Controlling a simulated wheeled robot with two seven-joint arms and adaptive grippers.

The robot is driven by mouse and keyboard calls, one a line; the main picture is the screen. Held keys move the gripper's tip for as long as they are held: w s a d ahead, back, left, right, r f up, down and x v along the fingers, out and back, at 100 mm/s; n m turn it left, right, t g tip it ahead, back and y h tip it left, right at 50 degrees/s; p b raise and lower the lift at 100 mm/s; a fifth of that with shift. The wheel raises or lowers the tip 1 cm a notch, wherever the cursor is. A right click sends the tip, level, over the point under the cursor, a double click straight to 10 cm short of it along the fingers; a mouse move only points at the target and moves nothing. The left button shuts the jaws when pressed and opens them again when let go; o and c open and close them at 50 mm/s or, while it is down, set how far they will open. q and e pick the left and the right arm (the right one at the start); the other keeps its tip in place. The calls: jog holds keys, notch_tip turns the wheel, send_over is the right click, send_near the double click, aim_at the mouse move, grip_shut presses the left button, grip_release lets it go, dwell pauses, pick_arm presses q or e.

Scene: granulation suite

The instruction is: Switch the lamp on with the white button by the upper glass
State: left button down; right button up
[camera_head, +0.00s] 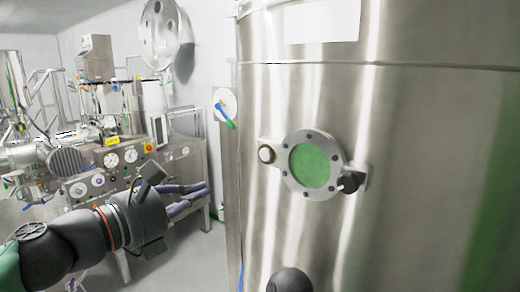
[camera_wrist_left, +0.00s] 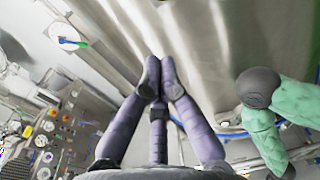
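The round glass (camera_head: 315,165) has a green pane in a bolted metal ring on the steel vessel (camera_head: 420,150). The white button (camera_head: 266,154) is a pale round cap in a dark ring, on a bracket at the glass's left. A black round fitting (camera_head: 349,182) sits on a bracket at its right; I cannot tell if it is the lamp. My left gripper (camera_head: 206,190) is left of and below the button, apart from it. Its purple fingers come together at the tips in the left wrist view (camera_wrist_left: 158,82), with nothing between them. My right gripper is out of view.
A machine with gauges and knobs (camera_head: 115,160) stands at the left. A white round disc with a blue and green handle (camera_head: 225,105) is on the wall beside the vessel. Open floor shows below my left gripper.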

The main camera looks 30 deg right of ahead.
aim_at(261, 155)
pick_arm(q)
jog(key=r, duration=0.1)
jog(key=s+r, duration=0.1)
jog(key=r, duration=0.1)
jog(key=shift+s+h, duration=0.25)
jog(key=shift+h, duration=0.15)
jog(key=shift+d, duration=0.1)
jog(key=p+x, duration=0.3)
jog(key=x, duration=1.1)
jog(key=shift+f, duration=0.15)
